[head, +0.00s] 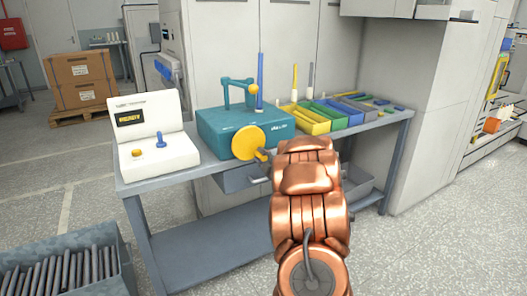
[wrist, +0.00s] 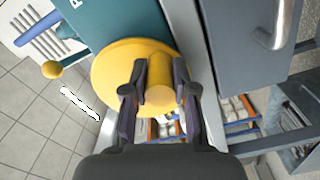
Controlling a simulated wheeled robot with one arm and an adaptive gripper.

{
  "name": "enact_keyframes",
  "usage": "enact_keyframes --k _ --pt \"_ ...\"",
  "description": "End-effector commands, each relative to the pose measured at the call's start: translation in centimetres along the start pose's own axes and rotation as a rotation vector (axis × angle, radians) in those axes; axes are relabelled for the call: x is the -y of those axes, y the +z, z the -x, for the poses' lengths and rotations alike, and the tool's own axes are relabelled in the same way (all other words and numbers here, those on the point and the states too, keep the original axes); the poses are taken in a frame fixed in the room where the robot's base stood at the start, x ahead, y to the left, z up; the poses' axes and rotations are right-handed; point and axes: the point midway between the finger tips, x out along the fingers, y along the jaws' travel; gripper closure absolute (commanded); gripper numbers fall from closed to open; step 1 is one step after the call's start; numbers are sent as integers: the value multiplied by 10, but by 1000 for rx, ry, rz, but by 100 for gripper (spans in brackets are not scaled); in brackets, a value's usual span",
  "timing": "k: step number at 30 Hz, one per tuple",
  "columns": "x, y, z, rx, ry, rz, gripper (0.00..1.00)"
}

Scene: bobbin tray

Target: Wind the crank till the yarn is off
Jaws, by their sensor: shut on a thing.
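The teal winder box (head: 240,130) stands on the grey bench with a yellow crank disc (head: 247,142) on its front; the disc also fills the middle of the wrist view (wrist: 112,75). A yellow crank handle (wrist: 160,84) sticks out from the disc toward the wrist camera. My gripper (wrist: 159,70) has a finger on each side of this handle and is shut on it. In the head view my copper arm covers most of my gripper. An upright blue bobbin (head: 260,80) stands on top of the box beside a teal bracket (head: 237,82). I cannot make out yarn on it.
A white console (head: 155,140) with a small display and a blue lever stands left of the winder. Coloured trays (head: 318,122) with bobbins stand to the right. A bin of grey rods (head: 65,270) is at the lower left.

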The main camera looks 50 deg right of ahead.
Motion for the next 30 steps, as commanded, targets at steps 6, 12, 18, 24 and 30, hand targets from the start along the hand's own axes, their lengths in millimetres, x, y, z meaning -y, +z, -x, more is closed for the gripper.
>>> enact_keyframes --k 6,12,18,24,30 --pt "7 -8 0 -1 -4 -207 100" --pt "12 -16 0 -1 -2 -397 100" --pt "17 -24 0 -1 -2 -582 100" --pt "20 -32 0 -1 -3 -741 100" --pt "22 -37 0 -1 -4 -856 100"
